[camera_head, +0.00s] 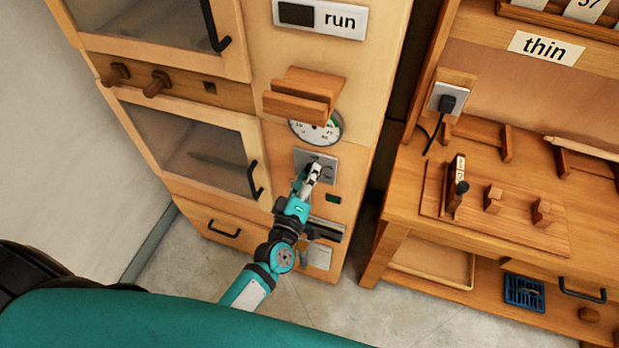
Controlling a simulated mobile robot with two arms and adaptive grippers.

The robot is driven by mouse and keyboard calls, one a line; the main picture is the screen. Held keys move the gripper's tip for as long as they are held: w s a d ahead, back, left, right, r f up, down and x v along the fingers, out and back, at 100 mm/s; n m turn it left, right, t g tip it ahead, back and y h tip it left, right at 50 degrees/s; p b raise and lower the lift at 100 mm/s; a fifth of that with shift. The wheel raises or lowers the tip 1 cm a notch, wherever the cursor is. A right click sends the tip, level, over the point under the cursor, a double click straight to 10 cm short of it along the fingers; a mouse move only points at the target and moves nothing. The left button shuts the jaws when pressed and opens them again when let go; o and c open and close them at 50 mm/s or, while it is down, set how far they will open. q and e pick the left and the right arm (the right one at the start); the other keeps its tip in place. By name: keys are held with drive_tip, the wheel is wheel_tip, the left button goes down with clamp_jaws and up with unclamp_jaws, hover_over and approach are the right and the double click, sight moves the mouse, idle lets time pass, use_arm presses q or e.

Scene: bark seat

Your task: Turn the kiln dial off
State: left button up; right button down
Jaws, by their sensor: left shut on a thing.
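The wooden kiln cabinet (352,98) stands at the centre left with a control column on its right side. A metal plate (328,160) sits on that column below a round gauge (330,130). My left gripper (312,172) is in front of this plate, shut on a small part there. That part looks like the dial, but the fingers mostly hide it, so its setting cannot be read. A label reading "run" (340,21) is at the top beside a dark window. My right gripper is not in view.
A wooden block (303,94) juts out above the gauge. Dark door handles (255,180) stick out left of my gripper. A wooden bench (395,215) with a "thin" label (546,48) stands to the right, beyond a narrow dark gap. Pale floor lies below.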

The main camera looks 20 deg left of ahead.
use_arm(q)
drive_tip(key=n+b, duration=0.1)
drive_tip(key=n, duration=0.3)
drive_tip(key=shift+f+n, duration=0.1)
drive_tip(key=shift+n, duration=0.3)
idle(0.4)
drive_tip(key=o, duration=1.2)
drive_tip(key=shift+s, duration=0.1)
drive_tip(key=s, duration=1.1)
drive_tip(key=shift+s+a, duration=0.25)
drive_tip(key=shift+s, duration=0.15)
